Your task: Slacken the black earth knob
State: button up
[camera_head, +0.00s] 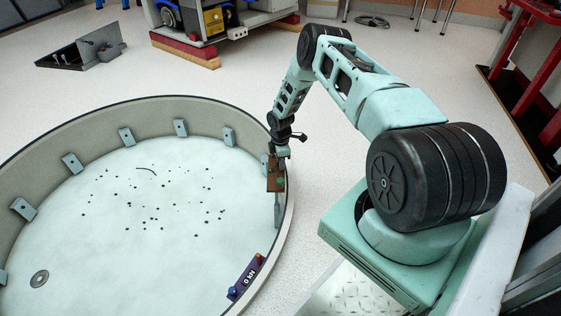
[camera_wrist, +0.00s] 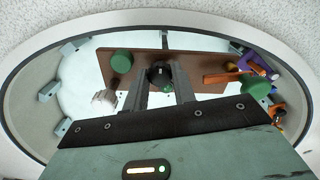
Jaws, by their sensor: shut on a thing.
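The black earth knob (camera_wrist: 160,72) sits on a brown plate (camera_wrist: 195,66) in the wrist view. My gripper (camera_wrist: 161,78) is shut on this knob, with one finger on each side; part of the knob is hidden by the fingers. A green knob (camera_wrist: 121,62) is left of it on the plate, and another green knob (camera_wrist: 257,88) is to the right. In the head view the brown plate (camera_head: 274,184) is at the right inner wall of the round pit, below my gripper (camera_head: 279,154). The black knob cannot be made out there.
The round pit's rim (camera_head: 292,215) curves close by the plate. Blue-grey brackets (camera_head: 180,127) line its inner wall. Dark bits and a metal ring (camera_head: 39,279) lie on the pale pit floor.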

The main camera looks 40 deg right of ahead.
dwell(0.3)
jog(key=o, duration=0.7)
notch_tip(320, 180, up, 18)
jog(key=p, duration=0.6)
jog(key=shift+f+p, duration=0.25)
jog(key=shift+p, duration=0.05)
